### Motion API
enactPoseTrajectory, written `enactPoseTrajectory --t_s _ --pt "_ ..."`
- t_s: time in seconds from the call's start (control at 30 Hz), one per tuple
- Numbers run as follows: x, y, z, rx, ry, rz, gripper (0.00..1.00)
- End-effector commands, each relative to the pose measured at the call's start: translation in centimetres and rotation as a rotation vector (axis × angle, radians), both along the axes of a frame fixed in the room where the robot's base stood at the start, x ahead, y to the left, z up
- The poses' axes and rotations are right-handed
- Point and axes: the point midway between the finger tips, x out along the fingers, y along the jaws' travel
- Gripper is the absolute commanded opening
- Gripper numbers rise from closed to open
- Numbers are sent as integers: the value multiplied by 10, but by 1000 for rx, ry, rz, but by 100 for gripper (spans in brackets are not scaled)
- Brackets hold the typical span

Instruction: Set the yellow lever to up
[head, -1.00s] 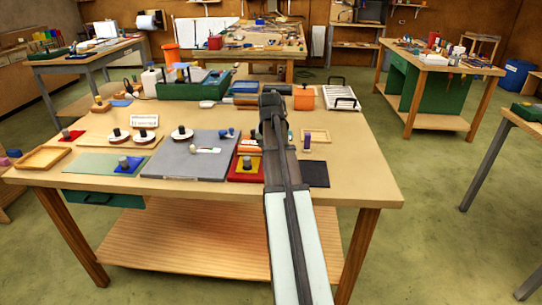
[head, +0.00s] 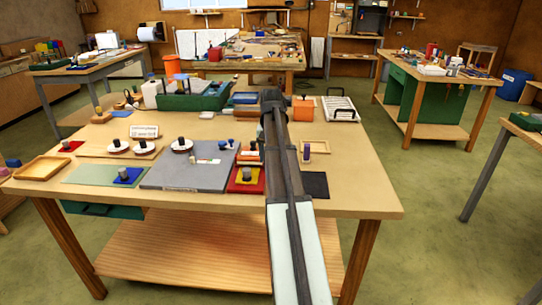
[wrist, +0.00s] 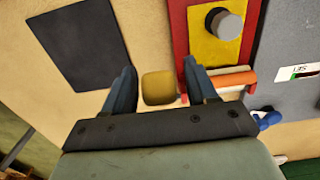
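A mustard-yellow block-shaped piece (wrist: 158,88) shows in the wrist view, between the fingers of my gripper (wrist: 159,68). It looks like the knob of the yellow lever seen end-on, but its stem and base are hidden, so I cannot tell its setting. My gripper's fingers are apart, one on each side of the yellow piece, with a narrow gap visible at both. In the head view my arm (head: 287,190) covers that spot, so the lever and the fingertips are hidden there.
A red tray (head: 233,188) with a yellow square and grey knob lies left of my arm. A dark mat (head: 314,185) lies right. A grey panel (head: 165,175) is farther left. An orange-and-white roller (wrist: 232,80) sits near the right finger. Table's right front is clear.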

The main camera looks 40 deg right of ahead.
Motion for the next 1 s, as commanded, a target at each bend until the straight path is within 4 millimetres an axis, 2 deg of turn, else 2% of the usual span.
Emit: enactPoseTrajectory --t_s 0.37,0.57,0.83,1.0 --pt "1 0 5 -1 -1 0 57" --pt "1 -1 25 -2 -2 0 57" --pt "2 -2 64 -1 -1 0 57" --pt "1 -1 75 0 0 0 57"
